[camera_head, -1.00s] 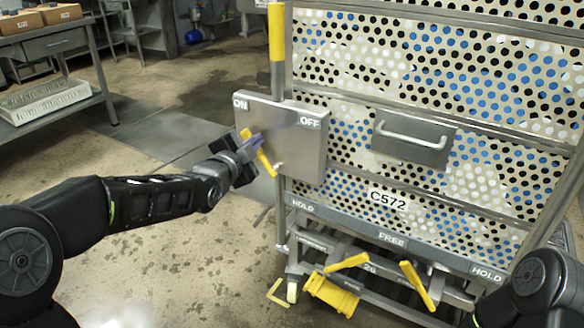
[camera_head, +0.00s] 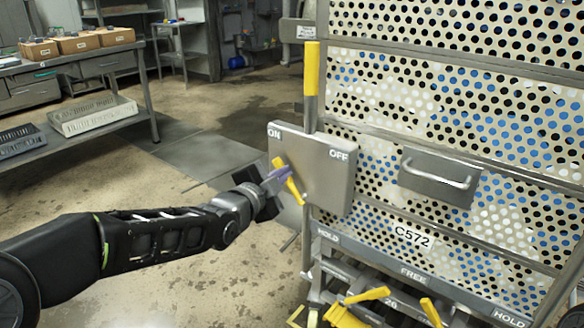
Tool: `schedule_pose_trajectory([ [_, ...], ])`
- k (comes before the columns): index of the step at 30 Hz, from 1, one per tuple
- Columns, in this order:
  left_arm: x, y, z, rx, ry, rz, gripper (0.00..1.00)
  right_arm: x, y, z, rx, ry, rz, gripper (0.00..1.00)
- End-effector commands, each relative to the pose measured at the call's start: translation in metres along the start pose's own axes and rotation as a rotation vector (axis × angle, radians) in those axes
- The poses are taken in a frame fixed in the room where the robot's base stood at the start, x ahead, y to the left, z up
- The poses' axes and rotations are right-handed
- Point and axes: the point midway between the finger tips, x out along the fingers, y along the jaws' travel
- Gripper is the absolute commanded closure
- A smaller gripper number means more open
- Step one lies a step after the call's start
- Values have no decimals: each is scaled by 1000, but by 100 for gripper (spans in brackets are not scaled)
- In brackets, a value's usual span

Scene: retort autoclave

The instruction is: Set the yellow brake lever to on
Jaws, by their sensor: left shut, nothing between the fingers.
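The yellow brake lever (camera_head: 294,190) is on the front of a grey metal box (camera_head: 328,178) marked ON at its upper left and OFF at its upper right. The lever is tilted, its upper end just below the ON label (camera_head: 274,134) and its lower end down to the right. My left gripper (camera_head: 279,176) is shut, with its fingertips across the middle of the lever and hiding part of it. I cannot tell whether they touch it. My right gripper is not in view.
A perforated cart (camera_head: 440,120) labelled C572 fills the right side, with a drawer-like handle plate (camera_head: 440,178). A yellow upright handle (camera_head: 311,70) rises behind the box. Yellow pedals (camera_head: 367,295) sit low. A bench with cardboard boxes (camera_head: 75,42) stands back left. Floor between is open.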

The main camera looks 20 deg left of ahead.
Motion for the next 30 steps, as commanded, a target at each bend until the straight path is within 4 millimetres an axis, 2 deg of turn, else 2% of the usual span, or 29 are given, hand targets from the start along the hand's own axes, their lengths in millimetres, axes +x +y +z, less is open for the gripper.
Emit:
schedule_pose_trajectory([
  [3,-21,-2,0,0,-1,-2,100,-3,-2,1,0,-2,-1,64],
  [8,-34,-1,0,1,-1,0,100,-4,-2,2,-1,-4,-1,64],
  [25,-35,0,0,-20,-1,1,100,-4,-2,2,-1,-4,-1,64],
  [28,-35,0,1,-103,-4,2,100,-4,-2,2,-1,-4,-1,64],
  [30,-36,5,4,-225,-15,8,100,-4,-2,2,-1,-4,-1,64],
])
